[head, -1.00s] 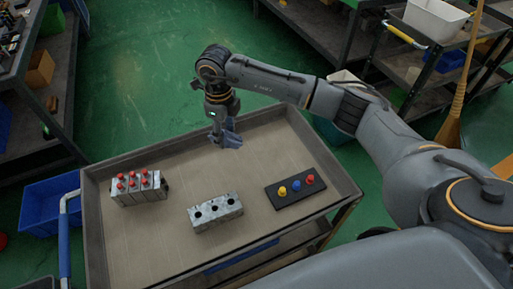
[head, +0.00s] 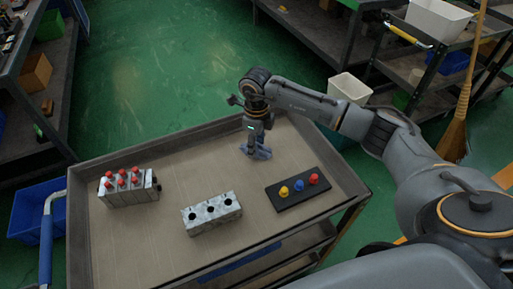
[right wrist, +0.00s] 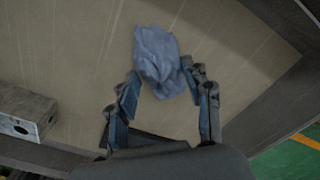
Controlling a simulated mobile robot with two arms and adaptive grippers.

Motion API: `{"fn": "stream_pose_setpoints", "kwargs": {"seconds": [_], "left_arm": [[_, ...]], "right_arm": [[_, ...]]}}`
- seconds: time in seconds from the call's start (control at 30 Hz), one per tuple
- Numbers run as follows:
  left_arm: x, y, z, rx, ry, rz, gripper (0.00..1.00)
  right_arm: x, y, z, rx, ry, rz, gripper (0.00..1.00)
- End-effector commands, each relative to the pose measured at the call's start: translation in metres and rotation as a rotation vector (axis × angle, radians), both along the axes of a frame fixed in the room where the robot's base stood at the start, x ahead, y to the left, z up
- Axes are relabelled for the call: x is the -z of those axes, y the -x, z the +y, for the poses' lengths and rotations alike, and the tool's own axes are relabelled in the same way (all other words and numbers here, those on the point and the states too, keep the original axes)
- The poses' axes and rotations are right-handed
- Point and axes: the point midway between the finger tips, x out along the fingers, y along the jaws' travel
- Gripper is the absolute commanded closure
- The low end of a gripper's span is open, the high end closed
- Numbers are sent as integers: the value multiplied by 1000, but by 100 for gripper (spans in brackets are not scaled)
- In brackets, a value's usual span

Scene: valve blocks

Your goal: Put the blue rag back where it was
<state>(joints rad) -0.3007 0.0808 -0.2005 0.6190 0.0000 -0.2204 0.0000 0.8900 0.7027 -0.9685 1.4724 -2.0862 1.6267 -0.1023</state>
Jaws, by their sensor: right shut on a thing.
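The blue rag (head: 263,153) is a crumpled grey-blue cloth near the back right part of the cart top (head: 180,160). My right gripper (head: 257,149) points down over it and is shut on it. In the right wrist view the rag (right wrist: 158,62) bunches between and beyond the two fingertips (right wrist: 161,76). It is close to the cart surface; I cannot tell whether it touches. My left gripper is not in view.
A grey block with red-topped pieces (head: 128,187) stands at the left. A grey block with holes (head: 212,213) stands mid-front. A black plate with yellow, blue and red knobs (head: 298,189) lies at the right. The cart has a raised rim (head: 340,168).

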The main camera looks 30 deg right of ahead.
Motion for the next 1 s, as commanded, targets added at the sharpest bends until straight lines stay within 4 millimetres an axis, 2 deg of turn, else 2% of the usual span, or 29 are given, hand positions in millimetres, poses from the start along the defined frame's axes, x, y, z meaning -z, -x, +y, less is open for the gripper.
{"fn": "stream_pose_setpoints", "kwargs": {"seconds": [0.23, 0.27, 0.37, 0.77, 0.87, 1.0], "left_arm": [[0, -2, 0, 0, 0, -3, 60], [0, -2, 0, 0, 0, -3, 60], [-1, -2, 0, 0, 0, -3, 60], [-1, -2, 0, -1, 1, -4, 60], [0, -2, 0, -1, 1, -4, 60], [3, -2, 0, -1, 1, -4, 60]], "right_arm": [[1, 0, 0, 0, 1, 1, 75], [2, 0, 0, 0, 1, 2, 48], [1, 0, 0, 0, 1, 2, 28], [-4, 0, 0, 1, 1, -1, 27], [-16, -1, 0, 1, 2, -3, 27], [-44, -1, 0, 0, 1, -5, 27]]}}
